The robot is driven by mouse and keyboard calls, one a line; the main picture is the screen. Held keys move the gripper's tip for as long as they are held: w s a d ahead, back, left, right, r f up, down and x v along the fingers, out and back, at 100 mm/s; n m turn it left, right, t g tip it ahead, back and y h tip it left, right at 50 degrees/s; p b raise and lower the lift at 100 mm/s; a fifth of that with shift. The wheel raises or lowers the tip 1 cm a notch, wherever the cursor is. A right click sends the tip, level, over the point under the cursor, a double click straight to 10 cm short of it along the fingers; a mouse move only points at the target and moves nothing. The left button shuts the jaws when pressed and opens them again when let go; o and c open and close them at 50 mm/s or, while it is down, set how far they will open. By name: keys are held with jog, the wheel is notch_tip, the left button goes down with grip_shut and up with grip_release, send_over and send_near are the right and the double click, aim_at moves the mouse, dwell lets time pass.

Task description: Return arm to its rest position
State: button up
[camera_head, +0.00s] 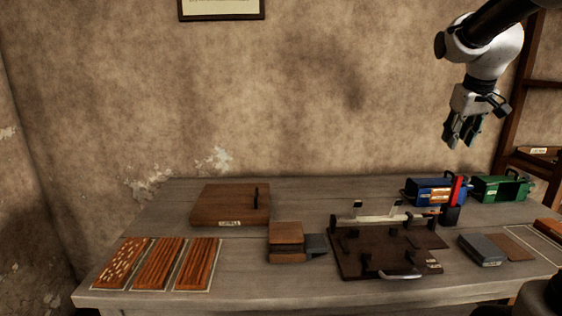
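My gripper (462,140) hangs in the air at the upper right, pointing down, well above the table (150,208). Its two dark fingers show a gap between them, with nothing visible held. The dark and white arm links come in from the top right corner. The dark fixture board (370,258) with a metal handle and a light bar lies on the table below and to the left of the gripper, apart from it. No handwheel can be made out clearly.
A lidded wooden box (230,204) and several slatted trays (160,264) are at left. Wooden blocks (286,240) stand mid-table. A blue container (428,191), a green container (500,188), a red-topped holder (452,205) and a grey block (480,249) are at right. A wooden shelf frame (522,95) stands behind.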

jog(key=s+a+f, duration=0.2)
jog(key=s+a, duration=0.1)
jog(key=s, duration=0.5)
jog(key=s+a+f+y, duration=0.1)
jog(key=s+a+f, duration=0.2)
jog(key=s, duration=0.6)
jog(key=s+a+f, duration=0.2)
jog(key=s+a, duration=0.1)
jog(key=s, duration=0.5)
jog(key=shift+s+a+f+y, duration=0.2)
jog(key=shift+s+f+y, duration=0.05)
jog(key=shift+s+y, duration=0.15)
